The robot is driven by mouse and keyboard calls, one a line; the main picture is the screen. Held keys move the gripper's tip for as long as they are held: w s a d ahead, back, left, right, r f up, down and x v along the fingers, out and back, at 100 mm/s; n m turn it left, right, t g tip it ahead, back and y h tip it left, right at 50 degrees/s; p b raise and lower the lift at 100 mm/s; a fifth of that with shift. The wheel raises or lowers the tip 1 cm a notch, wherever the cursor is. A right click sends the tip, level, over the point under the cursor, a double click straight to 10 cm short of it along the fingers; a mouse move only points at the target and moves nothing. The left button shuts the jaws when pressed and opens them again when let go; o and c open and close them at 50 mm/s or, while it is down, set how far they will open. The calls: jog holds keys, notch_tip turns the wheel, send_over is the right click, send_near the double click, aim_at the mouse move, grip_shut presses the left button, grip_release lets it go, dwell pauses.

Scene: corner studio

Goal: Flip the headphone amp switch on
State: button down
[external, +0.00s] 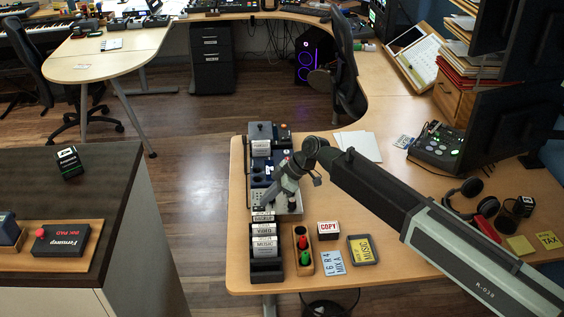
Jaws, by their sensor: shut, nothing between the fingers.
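My arm reaches in from the lower right, and my gripper (264,205) points down and left, shut, over a silver-grey box (291,206) in the row of small devices at the table's left edge. The box appears to be the headphone amp, but I cannot read a label. My gripper and wrist cover much of it. The switch and its position cannot be made out, nor whether the fingertips touch the box.
A black rack with labelled cards (265,268) stands just in front of the box. A wooden tray with red and green items (304,250) and a COPY box (328,230) are nearby. Headphones (462,192) lie at the right. A mixer-like device (437,146) sits behind them.

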jog(key=shift+f, duration=0.45)
jog(key=shift+d+f+b, duration=0.2)
jog(key=shift+f+b, duration=0.3)
jog(key=shift+b, duration=0.05)
jog(key=shift+r, duration=0.25)
jog(key=shift+r+p, duration=0.1)
jog(key=shift+p, duration=0.2)
jog(key=shift+r+p, duration=0.7)
